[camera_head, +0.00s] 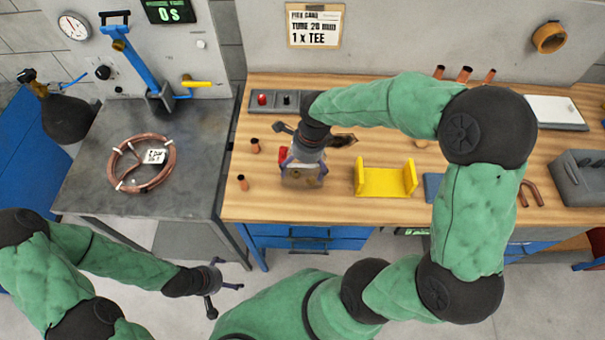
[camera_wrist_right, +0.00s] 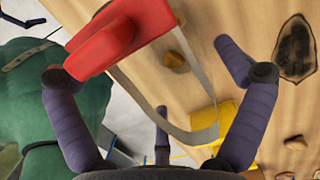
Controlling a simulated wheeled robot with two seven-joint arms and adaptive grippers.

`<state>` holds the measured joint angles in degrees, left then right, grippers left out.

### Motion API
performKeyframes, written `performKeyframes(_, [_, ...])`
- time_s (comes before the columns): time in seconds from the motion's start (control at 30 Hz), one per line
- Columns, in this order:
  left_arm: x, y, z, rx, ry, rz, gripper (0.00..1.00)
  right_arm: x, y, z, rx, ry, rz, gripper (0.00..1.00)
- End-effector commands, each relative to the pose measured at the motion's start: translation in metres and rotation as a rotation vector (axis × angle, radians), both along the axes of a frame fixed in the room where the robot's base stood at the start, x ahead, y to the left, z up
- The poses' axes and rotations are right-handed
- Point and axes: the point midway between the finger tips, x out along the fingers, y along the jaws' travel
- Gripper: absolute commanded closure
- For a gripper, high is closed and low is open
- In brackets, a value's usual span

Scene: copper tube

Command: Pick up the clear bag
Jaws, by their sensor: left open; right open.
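What looks like the clear bag (camera_head: 300,174) lies on the wooden bench, partly hidden under my right gripper (camera_head: 303,160). In the right wrist view, a red piece (camera_wrist_right: 115,45) and a thin grey band (camera_wrist_right: 150,112) show between and beyond the fingers; I cannot tell if both belong to the bag. My right gripper also shows in the wrist view (camera_wrist_right: 146,65), its purple fingers spread around the red piece, no clear grip seen. My left gripper (camera_head: 219,286) is open and empty, low in front of the metal table.
A yellow bracket (camera_head: 386,182) stands right of the bag. Short copper pieces (camera_head: 243,183) stand to its left, and a switch box (camera_head: 277,100) is behind. A copper coil (camera_head: 140,163) lies on the grey table (camera_head: 190,190). A grey vise-like block (camera_head: 583,180) is far right.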

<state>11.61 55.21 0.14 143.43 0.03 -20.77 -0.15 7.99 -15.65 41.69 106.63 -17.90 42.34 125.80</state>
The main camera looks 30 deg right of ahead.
Motion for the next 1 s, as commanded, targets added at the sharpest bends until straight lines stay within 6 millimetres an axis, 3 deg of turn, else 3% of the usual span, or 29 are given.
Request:
performKeyframes(0.2, [0.0, 0.0, -0.008, 0.0, 0.0, 0.0, 0.01, 0.0, 0.004, -0.028, 0.001, 0.002, -0.001, 0.0])
performKeyframes(0.5, [0.0, 0.0, -0.008, 0.0, 0.0, 0.0, 0.01, 0.001, 0.004, -0.03, 0.0, 0.0, -0.001, 0.0])
performKeyframes(0.7, [0.0, 0.0, -0.008, 0.0, 0.0, 0.0, 0.01, 0.001, 0.004, -0.03, 0.001, 0.001, 0.0, 0.51])
performKeyframes(1.0, [0.0, 0.0, -0.008, 0.0, 0.0, 0.0, 0.01, 0.0, 0.004, -0.031, 0.0, 0.002, 0.0, 0.53])
